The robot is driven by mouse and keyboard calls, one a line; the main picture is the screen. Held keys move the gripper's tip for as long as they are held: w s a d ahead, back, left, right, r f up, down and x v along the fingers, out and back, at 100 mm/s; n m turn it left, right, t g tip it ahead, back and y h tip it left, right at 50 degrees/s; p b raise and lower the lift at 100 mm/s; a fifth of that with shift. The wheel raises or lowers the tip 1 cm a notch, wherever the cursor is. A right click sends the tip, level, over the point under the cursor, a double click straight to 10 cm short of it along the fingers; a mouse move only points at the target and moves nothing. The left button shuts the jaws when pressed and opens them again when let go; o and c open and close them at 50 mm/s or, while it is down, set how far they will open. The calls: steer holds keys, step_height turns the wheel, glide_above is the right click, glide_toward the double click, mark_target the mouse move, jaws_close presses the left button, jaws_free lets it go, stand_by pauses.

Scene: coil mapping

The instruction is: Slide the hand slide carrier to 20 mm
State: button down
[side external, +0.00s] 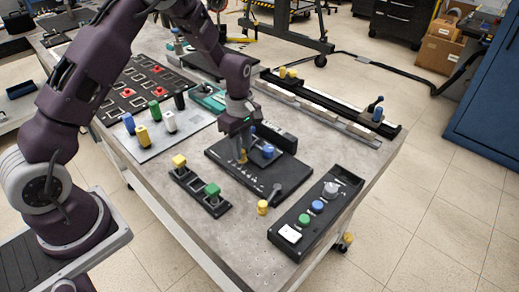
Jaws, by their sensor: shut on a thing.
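My gripper (243,154) points down over a black board (218,151) near the middle of the table. It is shut on a small yellow piece (243,158) on that board, and its fingers hide part of the piece. A blue knob (268,152) stands on the board just right of the gripper. Pale marks show on the board below the fingers, too small to read. No label shows which piece is the hand slide carrier, and I cannot read any millimetre position.
A control box (317,213) with coloured buttons stands at the front right. A loose yellow piece (262,207) lies left of it. A two-button strip (199,191) stands at the front. A long black rail (328,104) runs along the back. A plate with coloured pegs (173,135) is to the left.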

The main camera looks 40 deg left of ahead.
steer(key=shift+a, duration=0.4)
stand_by(0.5)
steer(key=c, duration=1.4)
jaws_free()
steer(key=shift+o, duration=0.2)
steer(key=shift+r, duration=3.55)
